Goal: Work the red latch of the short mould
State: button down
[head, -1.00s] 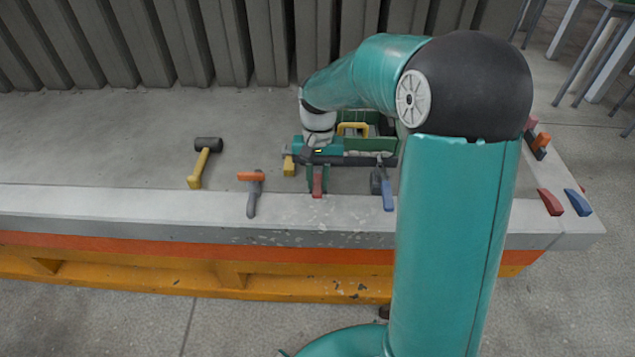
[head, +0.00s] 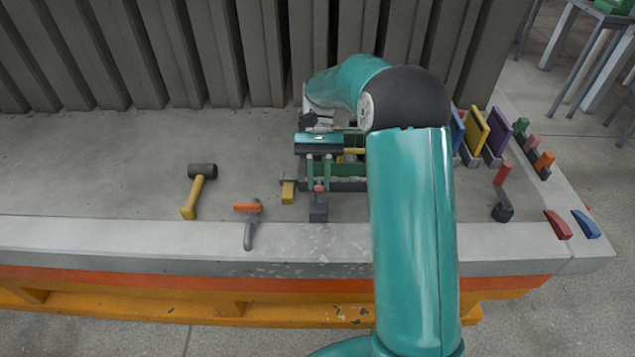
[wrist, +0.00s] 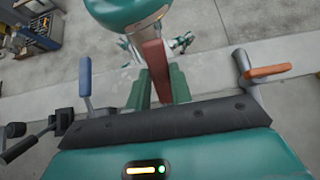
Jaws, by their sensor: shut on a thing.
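My gripper (head: 318,174) is over the front edge of the green mould (head: 348,170), with its two green fingers pointing down. It is shut on the red latch (head: 319,188), whose handle shows only as a small red bit above a dark grey base block (head: 318,210). In the wrist view the red handle (wrist: 155,58) stands between the green fingers (wrist: 158,90). An orange-handled latch (head: 247,208) is to the left on the slab; it also shows in the wrist view (wrist: 268,71). A blue handle (wrist: 85,78) shows only in the wrist view; my arm hides it from the head.
A mallet (head: 199,185) and a yellow block (head: 288,192) lie left of the mould. Right of my arm stand another red-handled lever (head: 502,175), upright coloured panels (head: 475,130) and red and blue wedges (head: 558,224). The slab at far left is clear.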

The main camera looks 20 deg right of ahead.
jog(key=shift+w+d+g, duration=0.2)
jog(key=shift+w+g, duration=0.2)
jog(key=shift+w, duration=0.05)
jog(key=c, duration=1.2)
grip_release()
jog(key=shift+c, duration=0.2)
jog(key=shift+s+r, duration=0.1)
